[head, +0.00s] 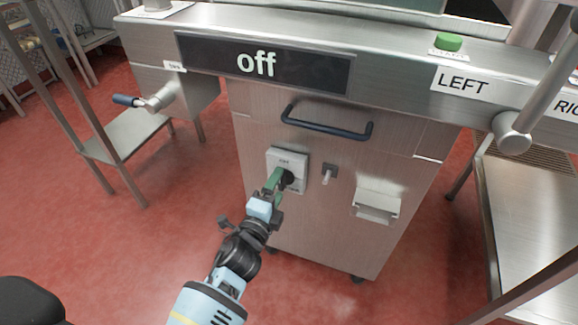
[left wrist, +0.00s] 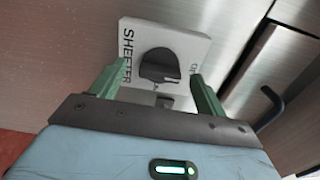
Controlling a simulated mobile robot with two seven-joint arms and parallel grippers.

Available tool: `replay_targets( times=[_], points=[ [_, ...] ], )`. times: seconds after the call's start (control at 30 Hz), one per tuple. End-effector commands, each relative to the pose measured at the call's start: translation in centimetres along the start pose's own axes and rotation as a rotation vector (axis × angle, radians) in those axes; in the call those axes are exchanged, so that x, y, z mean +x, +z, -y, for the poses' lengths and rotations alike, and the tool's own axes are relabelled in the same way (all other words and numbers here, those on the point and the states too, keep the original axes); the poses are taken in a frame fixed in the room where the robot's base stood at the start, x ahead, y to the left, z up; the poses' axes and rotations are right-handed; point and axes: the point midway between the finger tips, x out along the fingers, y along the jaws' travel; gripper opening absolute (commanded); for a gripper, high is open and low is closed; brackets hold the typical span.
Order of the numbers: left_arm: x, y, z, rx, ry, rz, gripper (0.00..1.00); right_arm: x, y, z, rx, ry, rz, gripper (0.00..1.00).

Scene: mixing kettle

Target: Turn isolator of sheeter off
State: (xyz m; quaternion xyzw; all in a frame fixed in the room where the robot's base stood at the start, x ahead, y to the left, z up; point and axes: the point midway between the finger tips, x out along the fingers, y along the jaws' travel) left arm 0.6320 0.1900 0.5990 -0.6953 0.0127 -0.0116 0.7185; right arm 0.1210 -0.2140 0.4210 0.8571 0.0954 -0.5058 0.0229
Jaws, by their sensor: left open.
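The isolator (head: 299,162) is a white plate with a black rotary knob on the front of the steel cabinet. In the left wrist view the plate (left wrist: 190,42) reads "SHEETER", with another label partly cut off at the right. The black knob (left wrist: 158,64) sits between the two green fingers there. My left gripper (head: 273,182) is open right at the isolator, with one finger on each side of the knob. I cannot tell whether the fingers touch it. The dark display (head: 310,70) above reads "off". My right gripper is not in view.
A dark handle (head: 326,126) is above the isolator, and a small grey lever (head: 329,173) and a metal bracket (head: 376,206) are to its right. A green button (head: 448,42) sits on top. A crank handle (head: 150,101) sticks out at the left.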

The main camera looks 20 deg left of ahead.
Motion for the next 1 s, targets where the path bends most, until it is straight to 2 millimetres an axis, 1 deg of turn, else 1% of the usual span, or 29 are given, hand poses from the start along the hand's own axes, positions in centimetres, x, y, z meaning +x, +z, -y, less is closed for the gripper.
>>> replay_targets(
  times=[0.1,0.5,0.63,1.0],
  points=[
    [-1.4,0.0,0.1,0.0,0.0,0.001,0.74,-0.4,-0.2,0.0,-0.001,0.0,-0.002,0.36],
    [-5.2,0.0,0.1,0.001,0.0,0.001,0.74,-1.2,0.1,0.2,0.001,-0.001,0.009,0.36],
    [-5.7,0.0,0.1,0.001,-0.002,0.0,0.74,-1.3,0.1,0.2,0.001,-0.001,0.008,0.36],
    [-5.8,0.0,0.1,0.001,-0.001,0.0,0.74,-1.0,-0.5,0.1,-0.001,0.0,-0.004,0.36]
  ],
)
